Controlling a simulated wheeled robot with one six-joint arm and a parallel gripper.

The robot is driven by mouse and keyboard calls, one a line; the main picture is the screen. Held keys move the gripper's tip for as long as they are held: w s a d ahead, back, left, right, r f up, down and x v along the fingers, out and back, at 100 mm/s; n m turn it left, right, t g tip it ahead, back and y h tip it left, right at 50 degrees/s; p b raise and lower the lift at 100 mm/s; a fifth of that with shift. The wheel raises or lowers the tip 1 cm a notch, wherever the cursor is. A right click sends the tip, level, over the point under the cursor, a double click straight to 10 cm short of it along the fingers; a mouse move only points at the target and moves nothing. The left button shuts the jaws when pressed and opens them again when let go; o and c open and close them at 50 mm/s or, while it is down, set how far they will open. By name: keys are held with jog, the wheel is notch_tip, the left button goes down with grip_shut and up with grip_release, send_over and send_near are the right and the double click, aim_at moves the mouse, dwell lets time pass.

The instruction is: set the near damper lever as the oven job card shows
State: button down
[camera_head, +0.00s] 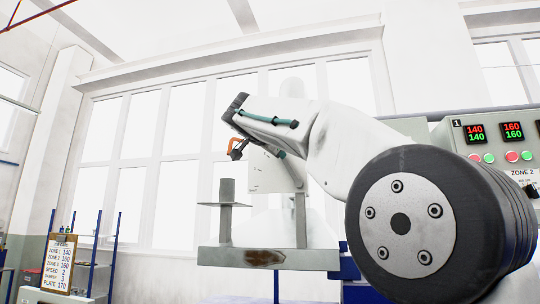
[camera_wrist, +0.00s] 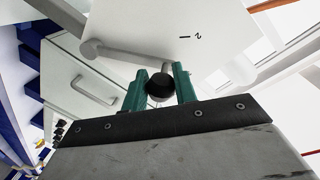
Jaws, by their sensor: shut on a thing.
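My gripper (camera_wrist: 160,86) is shut on the black round knob (camera_wrist: 158,88) of a lever in the wrist view, one green finger on each side. The lever's grey rod (camera_wrist: 125,53) runs up and left from the knob across a white plate (camera_wrist: 160,22). A tick and a figure 2 (camera_wrist: 197,36) show on the plate to the upper right of the rod. Other scale marks are not in view, so the exact setting cannot be told. The job card (camera_head: 60,262) hangs at the lower left in the head view; its small damper line seems to read 3.
In the head view a control panel (camera_head: 500,140) with red and green displays stands at the right. A grey beam (camera_head: 225,256) with a rusty patch lies below my arm. A shelf rack (camera_head: 95,265) stands behind the card. A white drawer-like front with a handle (camera_wrist: 92,92) is left in the wrist view.

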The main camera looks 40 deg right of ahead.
jog(key=shift+s+d+r+m, duration=0.25)
jog(key=shift+s+m, duration=0.1)
jog(key=shift+m, duration=0.05)
jog(key=c, duration=1.1)
grip_release()
jog(key=shift+c, duration=0.2)
jog(key=v, duration=0.7)
jog(key=shift+s+a, duration=0.25)
jog(key=shift+a, duration=0.05)
jog(key=shift+r, duration=0.1)
